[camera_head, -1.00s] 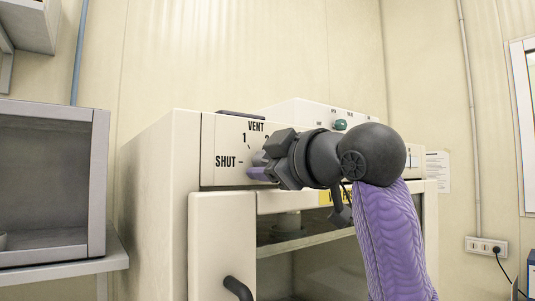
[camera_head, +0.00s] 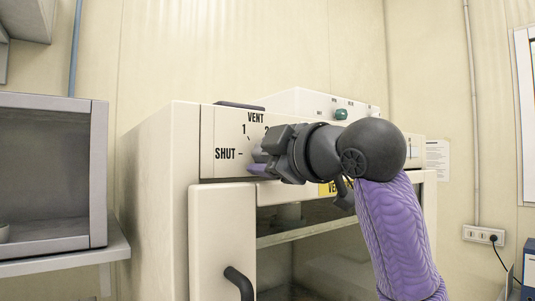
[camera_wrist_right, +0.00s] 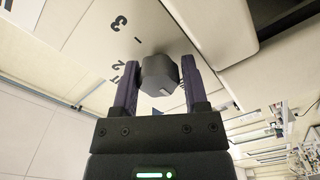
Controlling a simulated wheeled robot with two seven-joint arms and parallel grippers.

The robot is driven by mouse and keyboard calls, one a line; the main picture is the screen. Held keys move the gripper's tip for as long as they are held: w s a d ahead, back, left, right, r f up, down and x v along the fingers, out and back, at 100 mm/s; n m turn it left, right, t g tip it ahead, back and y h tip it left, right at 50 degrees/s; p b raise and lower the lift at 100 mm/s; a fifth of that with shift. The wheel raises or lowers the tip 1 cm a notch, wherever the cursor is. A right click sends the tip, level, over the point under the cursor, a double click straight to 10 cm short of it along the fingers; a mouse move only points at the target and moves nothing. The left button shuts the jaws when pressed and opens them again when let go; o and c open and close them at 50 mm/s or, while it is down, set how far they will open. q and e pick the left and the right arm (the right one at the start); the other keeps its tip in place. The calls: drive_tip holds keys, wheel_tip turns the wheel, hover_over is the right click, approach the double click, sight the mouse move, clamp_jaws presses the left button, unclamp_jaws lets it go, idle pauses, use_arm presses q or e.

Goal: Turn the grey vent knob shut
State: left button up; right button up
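The grey vent knob (camera_wrist_right: 160,76) shows in the right wrist view as a dark faceted knob with a small pale mark. My right gripper (camera_wrist_right: 160,66) has a purple finger on each side of it, close against its sides with almost no gap. In the head view my right gripper (camera_head: 259,161) is at the panel beside the printed SHUT label (camera_head: 225,154) and hides the knob. The vent panel (camera_head: 209,171) also shows VENT, 1 and part of a 2. The knob's setting is hard to read. My left gripper is out of view.
The cream oven cabinet (camera_head: 157,200) has a door with a dark handle (camera_head: 238,283) below the panel. A green knob (camera_head: 341,114) sits on the upper box. A grey open cabinet (camera_head: 50,170) stands at the left. A wall socket (camera_head: 483,235) is at the right.

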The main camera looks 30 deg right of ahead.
drive_tip(key=o, duration=0.3)
drive_tip(key=s+b, duration=0.2)
drive_tip(key=s, duration=0.8)
drive_tip(key=shift+d, duration=0.4)
